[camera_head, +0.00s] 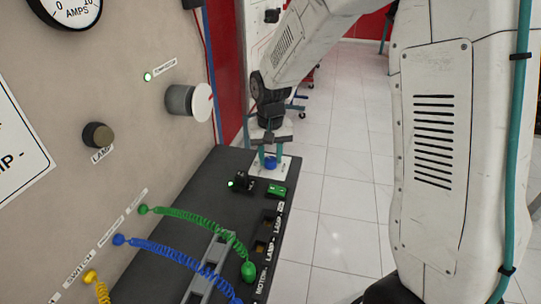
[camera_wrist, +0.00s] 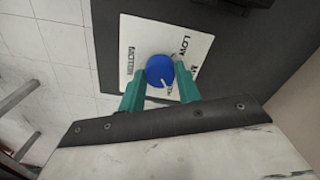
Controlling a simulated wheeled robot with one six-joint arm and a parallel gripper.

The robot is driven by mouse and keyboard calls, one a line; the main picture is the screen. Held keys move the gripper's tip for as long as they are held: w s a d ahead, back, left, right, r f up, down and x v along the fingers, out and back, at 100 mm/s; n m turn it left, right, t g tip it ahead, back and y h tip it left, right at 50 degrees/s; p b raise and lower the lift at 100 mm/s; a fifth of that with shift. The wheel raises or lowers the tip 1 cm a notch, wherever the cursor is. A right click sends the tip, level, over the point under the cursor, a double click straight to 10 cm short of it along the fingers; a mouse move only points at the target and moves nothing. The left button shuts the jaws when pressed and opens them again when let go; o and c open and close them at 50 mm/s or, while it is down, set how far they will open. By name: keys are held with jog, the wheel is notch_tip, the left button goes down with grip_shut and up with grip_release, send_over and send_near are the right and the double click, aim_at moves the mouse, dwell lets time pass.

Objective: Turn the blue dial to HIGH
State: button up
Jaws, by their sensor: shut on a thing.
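The blue dial (camera_head: 270,163) sits on a white plate (camera_head: 285,171) at the far end of the dark bench panel. It also shows in the wrist view (camera_wrist: 159,68), with a white pointer mark on its lower side, toward my gripper's palm. LOW is printed on the plate above and right of the dial, MOTOR to its left. Other lettering at lower right is partly hidden by a finger, and I cannot read HIGH. My gripper (camera_wrist: 160,72) points down with its teal fingers on opposite sides of the dial, shut on it.
A black switch (camera_head: 243,182) and a green block (camera_head: 277,191) stand close to the plate. Green (camera_head: 205,228) and blue (camera_head: 175,251) coiled cords cross the bench. The upright panel with knobs (camera_head: 98,135) rises at left. Open tiled floor lies at right.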

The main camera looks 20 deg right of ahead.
aim_at(270, 159)
jog(key=shift+m, duration=1)
jog(key=o, duration=1)
jog(key=shift+r, duration=0.15)
notch_tip(270, 159, up, 8)
jog(key=shift+f, duration=0.2)
